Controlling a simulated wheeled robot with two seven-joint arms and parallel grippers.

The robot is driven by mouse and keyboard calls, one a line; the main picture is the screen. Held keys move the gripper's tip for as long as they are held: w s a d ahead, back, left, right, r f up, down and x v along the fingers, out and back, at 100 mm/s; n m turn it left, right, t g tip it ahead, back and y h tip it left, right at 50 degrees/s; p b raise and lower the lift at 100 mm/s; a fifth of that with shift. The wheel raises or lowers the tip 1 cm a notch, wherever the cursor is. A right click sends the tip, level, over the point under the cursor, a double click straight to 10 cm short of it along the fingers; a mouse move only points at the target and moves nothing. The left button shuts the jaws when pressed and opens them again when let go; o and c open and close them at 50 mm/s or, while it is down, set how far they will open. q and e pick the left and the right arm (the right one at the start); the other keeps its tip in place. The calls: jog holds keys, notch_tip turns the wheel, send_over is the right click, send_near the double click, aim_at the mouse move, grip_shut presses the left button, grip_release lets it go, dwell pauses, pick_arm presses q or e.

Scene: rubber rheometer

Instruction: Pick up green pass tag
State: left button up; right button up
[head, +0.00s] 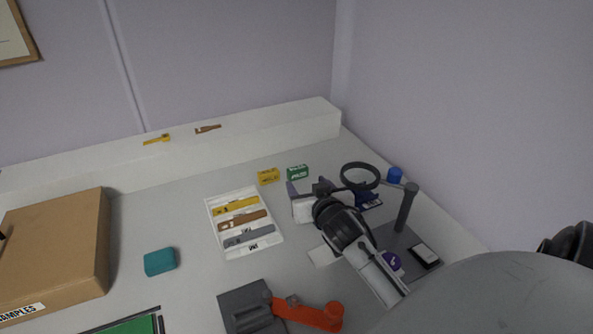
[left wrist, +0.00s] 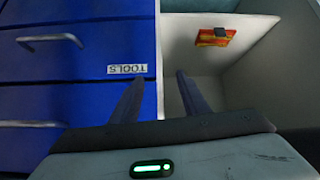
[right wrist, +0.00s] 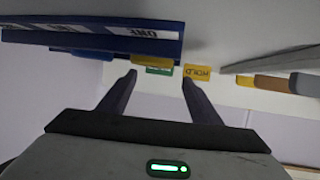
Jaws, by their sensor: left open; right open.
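The green pass tag (head: 298,172) is a small green block with white lettering at the back of the table. A yellow tag (head: 268,176) sits just to its left. My right gripper (head: 308,188) is open just in front of the green tag. In the right wrist view the green tag (right wrist: 158,71) shows between the open fingertips (right wrist: 159,78), partly behind a yellow edge; I cannot tell the remaining distance. The yellow tag there (right wrist: 197,73) reads HOLD. My left gripper (left wrist: 155,78) is open and empty, in front of a blue drawer cabinet (left wrist: 75,85).
A magnifier on a stand (head: 405,208) and a blue object (head: 396,173) stand close to the right of my right gripper. A white tray (head: 211,222) with yellow, brown and grey tools lies left. A white ledge (head: 270,122) runs behind. An orange-handled device (head: 305,310) sits in front.

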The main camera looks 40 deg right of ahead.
aim_at(298, 169)
jog(key=w, duration=0.1)
jog(key=w+d, duration=0.1)
jog(key=w, duration=0.1)
jog(key=shift+d, duration=0.3)
jog(key=shift+r+x, duration=0.15)
jog(key=shift+x, duration=1.05)
jog(key=shift+r+x, duration=0.15)
jog(key=shift+x, duration=1.05)
jog(key=shift+w, duration=0.1)
jog(key=c, duration=0.8)
